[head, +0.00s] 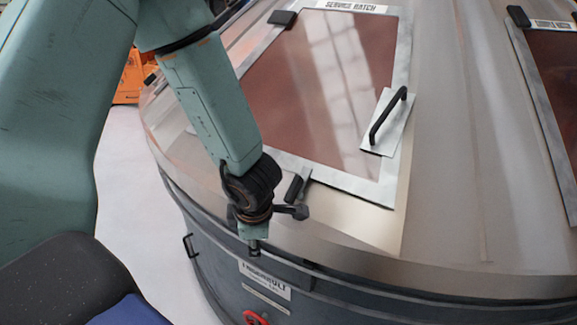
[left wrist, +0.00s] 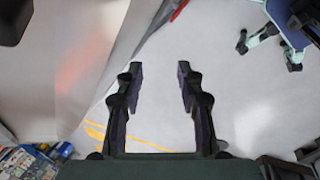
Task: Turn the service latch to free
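The service hatch (head: 325,85) is a reddish-brown panel in a light grey frame on the sloping metal top. A small black latch (head: 294,188) with a grey tab sits at the hatch frame's lower left corner. My left gripper (head: 254,247) hangs just below and left of the latch, seemingly apart from it, over the rim of the casing. Its fingers are hard to make out in the head view. In the left wrist view the left gripper (left wrist: 160,75) is open, with nothing between the fingers. My right gripper is not in view.
A black bar handle (head: 388,115) stands up from the hatch's right side. A black block (head: 282,18) sits at its upper left corner. A second hatch (head: 556,85) is at the right. A red part (head: 256,318) shows low on the casing. Pale floor is clear at the left.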

